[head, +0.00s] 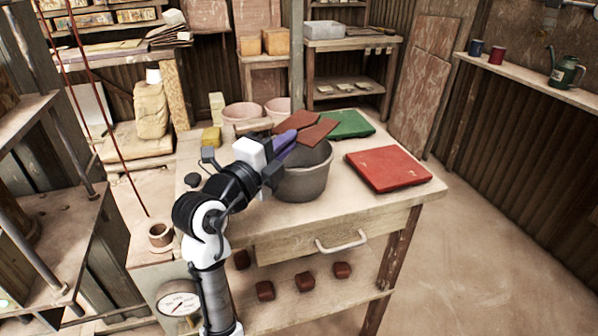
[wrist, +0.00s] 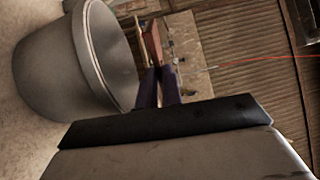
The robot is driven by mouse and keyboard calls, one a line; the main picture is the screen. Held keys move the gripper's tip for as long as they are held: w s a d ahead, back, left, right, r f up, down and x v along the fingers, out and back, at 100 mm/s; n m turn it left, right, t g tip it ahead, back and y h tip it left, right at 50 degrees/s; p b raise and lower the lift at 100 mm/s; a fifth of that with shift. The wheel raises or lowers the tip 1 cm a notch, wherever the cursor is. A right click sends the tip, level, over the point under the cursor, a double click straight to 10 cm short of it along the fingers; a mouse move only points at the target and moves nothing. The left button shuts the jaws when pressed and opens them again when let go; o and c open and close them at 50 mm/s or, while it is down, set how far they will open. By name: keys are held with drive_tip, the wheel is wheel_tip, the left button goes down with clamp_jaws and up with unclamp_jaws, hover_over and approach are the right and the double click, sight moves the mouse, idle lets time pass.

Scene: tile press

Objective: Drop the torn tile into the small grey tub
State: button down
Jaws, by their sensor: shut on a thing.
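The torn tile (head: 318,132) is a thin reddish-brown slab, showing as two flaps at the tips of my gripper (head: 290,139). My gripper, with purple fingers, is shut on it. In the wrist view the tile (wrist: 152,44) shows edge-on at the fingertips (wrist: 159,80). The small grey tub (head: 305,182) stands upright on the bench, below and partly behind the fingers. In the wrist view the tub (wrist: 50,75) is at left, its open mouth beside the fingers. The tile appears above the tub's far rim; I cannot tell whether it is fully over the opening. The tub's inside is mostly hidden.
On the bench (head: 240,220), a red slab (head: 388,168) lies right of the tub and a green slab (head: 347,124) behind it. Two pinkish bowls (head: 243,112) stand at the back left. Several dark red lumps (head: 304,281) sit on the shelf below. Floor at right is clear.

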drive_tip(key=c, duration=1.5)
unclamp_jaws()
drive_tip(key=b+v, duration=0.3)
drive_tip(key=v, duration=1.1)
drive_tip(key=shift+b, duration=0.3)
